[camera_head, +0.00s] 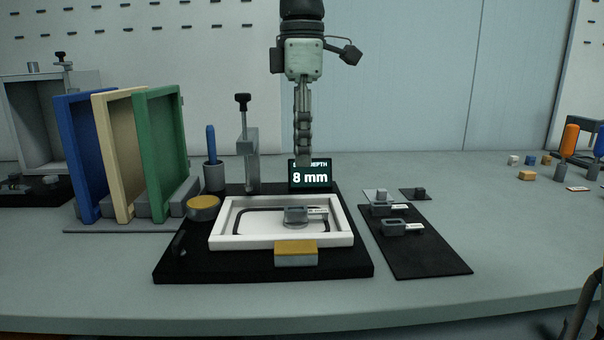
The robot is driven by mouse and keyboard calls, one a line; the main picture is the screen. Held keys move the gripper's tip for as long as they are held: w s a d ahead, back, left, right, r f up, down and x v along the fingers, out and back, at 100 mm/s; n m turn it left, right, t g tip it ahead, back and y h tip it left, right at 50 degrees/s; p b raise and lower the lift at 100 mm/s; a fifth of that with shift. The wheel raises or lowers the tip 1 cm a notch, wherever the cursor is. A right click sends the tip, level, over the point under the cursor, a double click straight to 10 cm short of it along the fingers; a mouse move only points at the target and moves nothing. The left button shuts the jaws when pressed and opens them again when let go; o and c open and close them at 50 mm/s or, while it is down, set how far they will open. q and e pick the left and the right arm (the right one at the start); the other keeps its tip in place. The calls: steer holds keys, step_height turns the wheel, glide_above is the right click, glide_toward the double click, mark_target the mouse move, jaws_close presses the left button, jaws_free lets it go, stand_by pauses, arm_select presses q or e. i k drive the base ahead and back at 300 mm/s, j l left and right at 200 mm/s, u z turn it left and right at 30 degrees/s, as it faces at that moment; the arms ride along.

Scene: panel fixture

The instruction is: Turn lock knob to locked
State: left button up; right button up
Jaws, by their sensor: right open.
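A panel fixture has a black base (190,266) with a white rectangular frame (222,240) on it. Inside the frame a small grey latch-like part (295,215) with a white label sits on a round disc. A small dark knob-like part (180,244) stands at the base's left edge. No part is readably marked as the lock knob, so I cannot tell which it is. My right gripper (303,158) hangs pointing down behind the frame, in front of the display, apart from the grey part. Its fingers are seen edge-on, open, with nothing visible between them. My left gripper is not in view.
A display (311,177) reads 8 mm. A clamp post (250,160), a yellow-topped round part (203,207) and a yellow-topped block (296,254) stand around the frame. Coloured panels (160,140) stand left. A black mat (430,257) with small labelled parts lies right.

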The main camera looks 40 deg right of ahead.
mark_target(177, 247)
steer(key=k+j, duration=1.2)
steer(key=k, duration=0.1)
